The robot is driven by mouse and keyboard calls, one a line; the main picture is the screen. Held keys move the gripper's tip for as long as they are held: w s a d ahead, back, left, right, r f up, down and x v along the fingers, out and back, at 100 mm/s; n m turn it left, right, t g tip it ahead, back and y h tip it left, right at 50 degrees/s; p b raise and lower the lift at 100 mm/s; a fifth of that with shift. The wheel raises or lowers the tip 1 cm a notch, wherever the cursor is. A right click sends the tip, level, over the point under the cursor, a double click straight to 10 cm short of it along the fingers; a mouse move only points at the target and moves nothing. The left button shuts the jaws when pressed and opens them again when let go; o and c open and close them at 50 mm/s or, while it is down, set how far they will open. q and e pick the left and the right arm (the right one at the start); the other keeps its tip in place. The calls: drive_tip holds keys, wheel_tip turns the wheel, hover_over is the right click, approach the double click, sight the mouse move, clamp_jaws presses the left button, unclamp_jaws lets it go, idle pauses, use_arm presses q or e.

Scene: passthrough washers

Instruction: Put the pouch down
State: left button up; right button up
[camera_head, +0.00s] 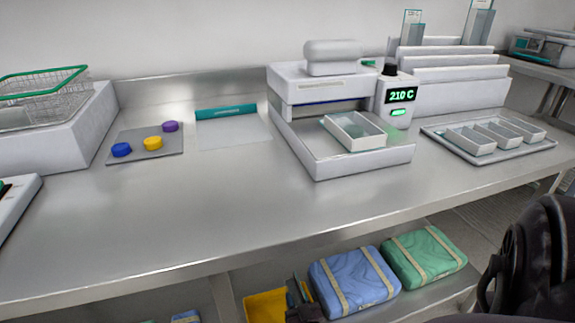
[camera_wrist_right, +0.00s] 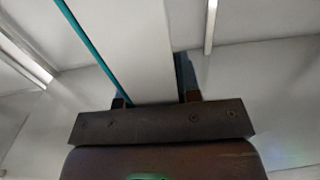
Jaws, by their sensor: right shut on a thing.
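My right gripper (camera_wrist_right: 153,92) is shut on a flat white thing with a teal edge, which I take to be the pouch (camera_wrist_right: 140,40). The pouch runs away from the fingers to the top of the right wrist view. Its far end is out of that view. In the head view I cannot make out the held pouch. Dark parts of my right arm show at the lower right there.
The steel counter (camera_head: 230,215) has wide free room at its front. A sealer (camera_head: 395,157) reading 210 C stands behind, with a tray rack (camera_head: 545,148) to its right. A wire basket (camera_head: 50,90) is at left. Blue (camera_head: 350,280) and green (camera_head: 425,257) packs lie on the lower shelf.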

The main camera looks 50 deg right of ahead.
drive_tip(key=f, duration=0.1)
drive_tip(key=f+b, duration=0.1)
drive_tip(key=f, duration=0.1)
drive_tip(key=shift+s, duration=0.2)
drive_tip(key=shift+w+b, duration=0.15)
drive_tip(key=shift+b, duration=0.15)
drive_tip(key=f+b, duration=0.1)
drive_tip(key=f, duration=0.1)
drive_tip(key=f+b, duration=0.1)
drive_tip(key=shift+s+f+b, duration=0.2)
drive_tip(key=shift+f+b, duration=0.2)
drive_tip(key=shift+f, duration=0.25)
use_arm(q)
drive_tip(key=shift+w+a+f+t+b, duration=0.2)
drive_tip(key=shift+f+t+b, duration=0.25)
drive_tip(key=shift+t, duration=0.45)
use_arm(e)
drive_tip(key=shift+w, duration=0.2)
drive_tip(key=shift+w+r, duration=0.1)
drive_tip(key=shift+r, duration=0.05)
